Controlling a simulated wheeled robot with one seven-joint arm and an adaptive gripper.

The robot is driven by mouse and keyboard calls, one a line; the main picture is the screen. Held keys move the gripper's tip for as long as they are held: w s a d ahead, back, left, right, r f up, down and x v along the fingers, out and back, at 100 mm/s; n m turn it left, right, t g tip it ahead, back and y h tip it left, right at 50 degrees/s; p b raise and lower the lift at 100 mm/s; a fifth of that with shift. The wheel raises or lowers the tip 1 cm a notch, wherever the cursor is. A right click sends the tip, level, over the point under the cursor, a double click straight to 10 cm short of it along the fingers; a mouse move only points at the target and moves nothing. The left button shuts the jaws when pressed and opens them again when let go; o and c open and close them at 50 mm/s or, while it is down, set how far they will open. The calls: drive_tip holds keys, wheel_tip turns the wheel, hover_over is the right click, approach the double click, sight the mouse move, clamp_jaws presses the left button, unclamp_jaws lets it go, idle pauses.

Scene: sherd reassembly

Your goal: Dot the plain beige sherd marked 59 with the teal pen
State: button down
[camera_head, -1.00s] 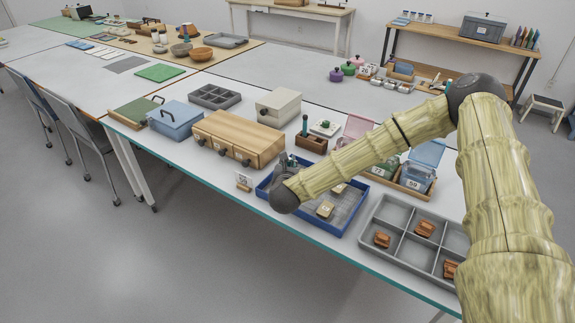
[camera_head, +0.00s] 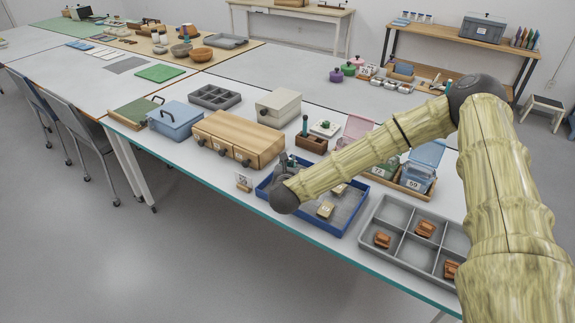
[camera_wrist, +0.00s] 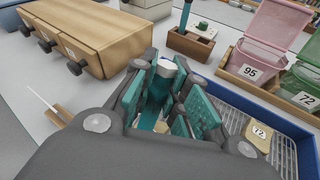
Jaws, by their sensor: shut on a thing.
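My gripper (camera_wrist: 165,105) is shut on an upright teal pen (camera_wrist: 160,82) with a pale, blue-marked top end. In the head view my gripper (camera_head: 283,168) is low over the left part of the blue tray (camera_head: 345,232), mostly hidden by my wrist. A small beige patch, perhaps a sherd, shows between the fingers in the wrist view; no number can be read on it. A beige sherd marked 72 (camera_wrist: 258,132) lies in the tray to the right. Two beige sherds show in the head view, one nearer (camera_head: 326,210) and one farther (camera_head: 340,189). I cannot make out a sherd marked 59, nor the pen's tip.
A wooden drawer box (camera_head: 238,138) stands behind the tray, left. A wooden block (camera_head: 312,143) holds another teal upright item. Lidded bins stand behind right, a blue one labelled 59 (camera_head: 416,180). A grey divided tray (camera_head: 392,252) with reddish-brown pieces is at right.

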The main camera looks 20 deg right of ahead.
drive_tip(key=shift+r+p, duration=0.8)
drive_tip(key=shift+r, duration=2.65)
drive_tip(key=shift+a, duration=0.1)
